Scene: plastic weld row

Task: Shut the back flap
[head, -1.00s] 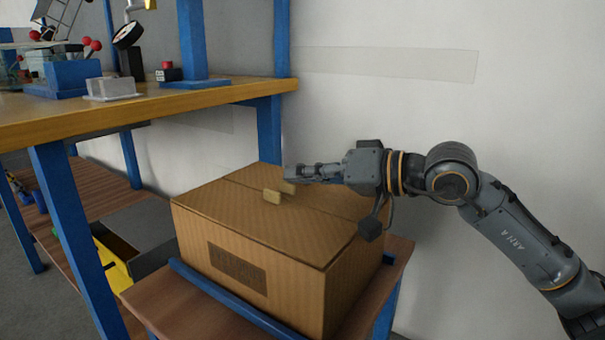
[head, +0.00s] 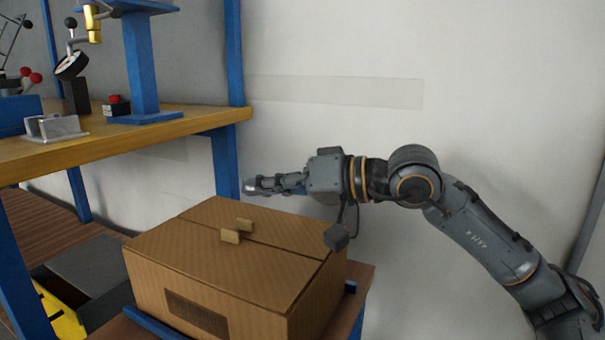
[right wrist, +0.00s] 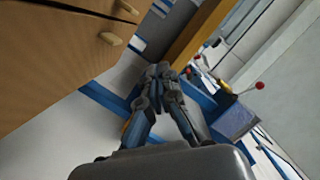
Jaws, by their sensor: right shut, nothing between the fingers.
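The cardboard box (head: 180,312) sits on a small stand. Its front flap (head: 190,255) and back flap (head: 280,228) both lie flat across the top, with a thin seam between them. Each flap has a small tan tab at the seam, the front tab (head: 230,237) and the back tab (head: 245,225). The box top also shows at the upper left of the right wrist view (right wrist: 50,60). My right gripper (head: 248,186) is shut and empty, above the back part of the box and apart from the flaps. Its fingers also show in the right wrist view (right wrist: 164,72). My left gripper is not in view.
A wooden workbench (head: 120,145) with blue posts stands at the left, with a clamp fixture and a red-button box (head: 116,106) on it. A white wall (head: 480,120) is close behind my right arm. A dark and yellow bin (head: 90,270) is lower left.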

